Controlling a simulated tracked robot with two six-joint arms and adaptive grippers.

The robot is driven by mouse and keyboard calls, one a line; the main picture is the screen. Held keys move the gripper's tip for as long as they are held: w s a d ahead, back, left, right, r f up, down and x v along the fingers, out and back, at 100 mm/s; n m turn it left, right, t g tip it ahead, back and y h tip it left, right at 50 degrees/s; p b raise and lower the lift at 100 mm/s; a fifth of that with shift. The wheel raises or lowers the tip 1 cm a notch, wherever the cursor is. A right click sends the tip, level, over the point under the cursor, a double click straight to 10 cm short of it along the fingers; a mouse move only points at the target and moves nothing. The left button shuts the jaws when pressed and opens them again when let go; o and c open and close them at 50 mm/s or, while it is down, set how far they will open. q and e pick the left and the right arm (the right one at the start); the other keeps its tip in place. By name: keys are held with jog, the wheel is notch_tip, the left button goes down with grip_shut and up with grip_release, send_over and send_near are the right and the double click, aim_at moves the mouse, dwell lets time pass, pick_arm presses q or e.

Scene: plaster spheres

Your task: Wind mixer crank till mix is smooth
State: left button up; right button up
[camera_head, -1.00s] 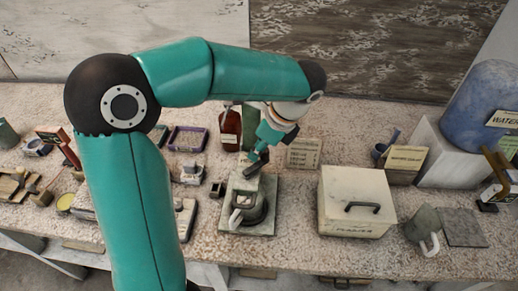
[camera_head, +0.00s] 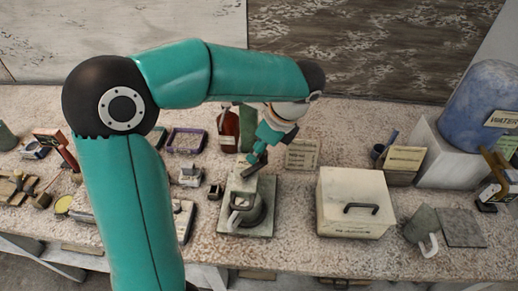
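The mixer stands near the middle of the bench: a grey-green pot (camera_head: 252,212) with a pale handle at its front left, on a flat square base (camera_head: 266,228). My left arm arches in from the left, and its gripper (camera_head: 254,163) points down at the back of the mixer, over its pale upper part. The dark fingers are small and close together, so I cannot tell whether they are open, shut or touching the crank. The crank cannot be made out clearly, and the mix inside the pot is not visible. My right gripper is out of view.
A lidded box (camera_head: 355,203) stands right of the mixer, with a grey-green jug (camera_head: 421,226) beyond it. A brown bottle (camera_head: 228,132) and a label card (camera_head: 302,154) stand behind. A blue water container (camera_head: 480,105) is at the far right. Small items crowd the left.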

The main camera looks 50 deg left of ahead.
pick_arm(q)
jog(key=shift+a, duration=0.25)
jog(key=s+p+v, duration=0.1)
jog(key=p+v, duration=0.2)
jog(key=v, duration=0.6)
jog(key=s+d+p+v, duration=0.1)
jog(key=p+v, duration=0.3)
jog(key=v, duration=0.6)
jog(key=shift+r, duration=0.15)
dwell(1.0)
jog(key=v, duration=0.7)
jog(key=shift+d, duration=0.15)
jog(key=shift+w+r, duration=0.1)
jog(key=shift+r, duration=0.05)
